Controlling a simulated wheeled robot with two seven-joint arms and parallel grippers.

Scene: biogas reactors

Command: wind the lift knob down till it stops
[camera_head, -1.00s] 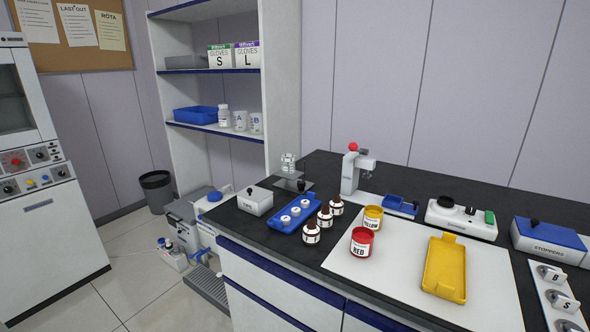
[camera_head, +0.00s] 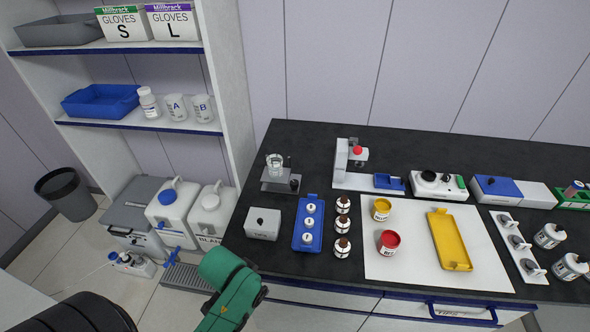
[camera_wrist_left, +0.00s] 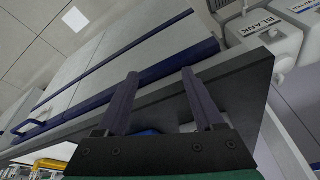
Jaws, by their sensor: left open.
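A small grey lift stand (camera_head: 279,181) stands at the back left of the black bench, with a clear glass vessel (camera_head: 275,164) on top. Its dark lift knob (camera_head: 295,183) shows at the stand's right side. My left arm comes in from the bottom of the head view, its green part low in front of the bench. In the left wrist view my left gripper (camera_wrist_left: 160,73) is open, with its two dark fingers apart and nothing between them. It is well away from the knob, which that view does not show. My right gripper is not in view.
A grey box (camera_head: 263,223), a blue tray (camera_head: 308,235) with white-topped items and several brown bottles stand in front of the lift. A white device (camera_head: 341,168) with a red knob is to its right.

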